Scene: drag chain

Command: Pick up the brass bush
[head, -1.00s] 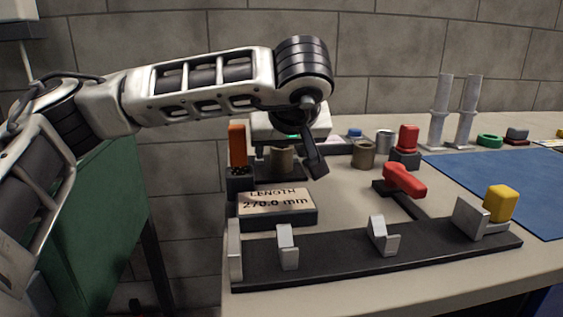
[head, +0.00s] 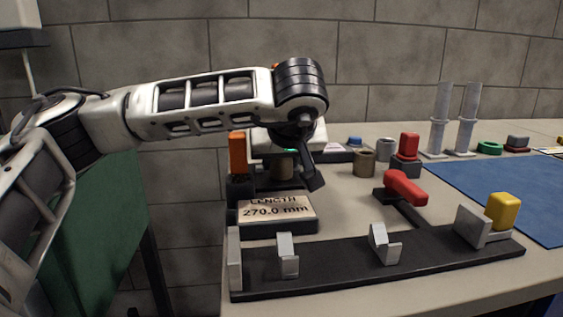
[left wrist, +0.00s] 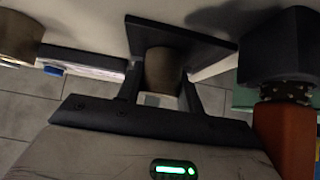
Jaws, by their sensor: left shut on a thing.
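A brownish brass bush (left wrist: 163,72) stands between the two dark fingers of my left gripper (left wrist: 160,90) in the left wrist view. The fingers are shut on its sides. In the head view this bush (head: 282,167) is partly hidden behind my left gripper (head: 299,176). It appears at a dark plate (left wrist: 185,38), and I cannot tell whether it still touches it. A second brass-coloured bush (head: 364,163) stands apart to the right on the table. My right gripper is not in view.
An orange block (head: 238,153) on a dark base stands close left of the gripper. A "LENGTH 270.0 mm" sign (head: 277,208) and a dark rail (head: 340,268) with metal brackets lie in front. A red handle (head: 405,187) and blue mat (head: 500,190) are right.

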